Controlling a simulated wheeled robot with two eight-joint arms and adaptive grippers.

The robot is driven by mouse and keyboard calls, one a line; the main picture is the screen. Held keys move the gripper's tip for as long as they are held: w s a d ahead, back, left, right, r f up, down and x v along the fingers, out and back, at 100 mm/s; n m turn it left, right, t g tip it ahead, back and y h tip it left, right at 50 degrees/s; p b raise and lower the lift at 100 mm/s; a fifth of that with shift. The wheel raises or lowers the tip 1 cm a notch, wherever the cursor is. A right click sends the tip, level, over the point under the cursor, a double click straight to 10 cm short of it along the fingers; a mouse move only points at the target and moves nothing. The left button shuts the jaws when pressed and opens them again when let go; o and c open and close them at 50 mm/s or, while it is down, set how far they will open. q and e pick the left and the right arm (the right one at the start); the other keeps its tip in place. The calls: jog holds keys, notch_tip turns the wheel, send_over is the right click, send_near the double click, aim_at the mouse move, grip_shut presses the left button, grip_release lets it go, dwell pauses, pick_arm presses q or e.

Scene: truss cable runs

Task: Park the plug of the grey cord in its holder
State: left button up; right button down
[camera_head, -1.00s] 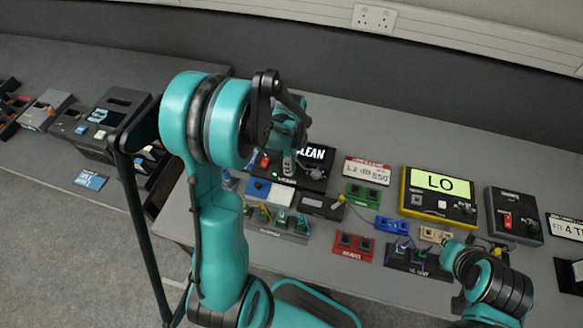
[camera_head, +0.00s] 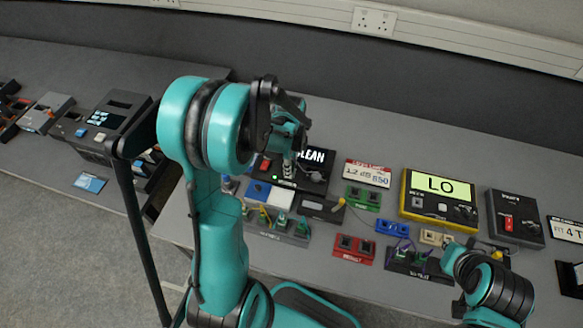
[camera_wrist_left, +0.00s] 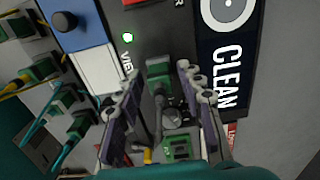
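A green plug (camera_wrist_left: 158,72) with a grey cord (camera_wrist_left: 158,118) stands at the black device with the CLEAN label (camera_head: 316,156). My left gripper (camera_wrist_left: 163,88) is open, its two fingers on either side of this plug, with gaps visible. In the head view the left gripper (camera_head: 290,160) hides most of the plug. A rack (camera_head: 262,228) with several green plugs on yellow and teal cords is in front. I cannot tell which holder belongs to the grey cord. My right arm is at the lower right; its fingers cannot be made out.
Green (camera_head: 362,197), red (camera_head: 352,248) and blue (camera_head: 392,227) two-socket blocks lie to the right. A yellow-edged meter reading LO (camera_head: 440,190) and a black box with a red switch (camera_head: 516,217) stand further right. A blue-and-white block (camera_wrist_left: 85,45) is close beside the left gripper.

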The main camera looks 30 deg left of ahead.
pick_arm(q)
grip_shut()
jog(key=shift+r, duration=0.2)
jog(key=shift+r+p, duration=1.65)
jog(key=shift+r, duration=0.5)
